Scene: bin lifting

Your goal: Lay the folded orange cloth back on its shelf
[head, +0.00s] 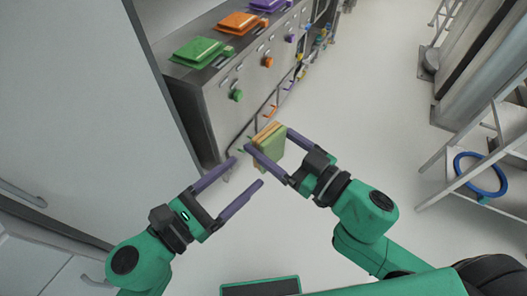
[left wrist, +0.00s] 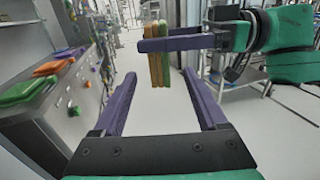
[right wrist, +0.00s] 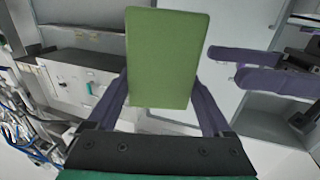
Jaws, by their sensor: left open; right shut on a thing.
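My right gripper (head: 268,140) is shut on a folded, layered bundle (head: 270,153), held upright in the air over the floor. It shows a green face and tan-orange layers; in the left wrist view (left wrist: 158,66) orange and green layers stand side by side. In the right wrist view its broad green face (right wrist: 162,60) fills the space between the fingers. My left gripper (head: 248,172) is open and empty, just below and left of the bundle. A folded orange cloth (head: 238,22) lies on the steel cabinet top, between a green one (head: 198,52) and a purple one.
The steel cabinet (head: 225,88) has coloured knobs and handles on its front. A large pale cabinet stands at the left. A ladder-like rack with a blue ring (head: 482,176) stands at the right. The floor between is clear.

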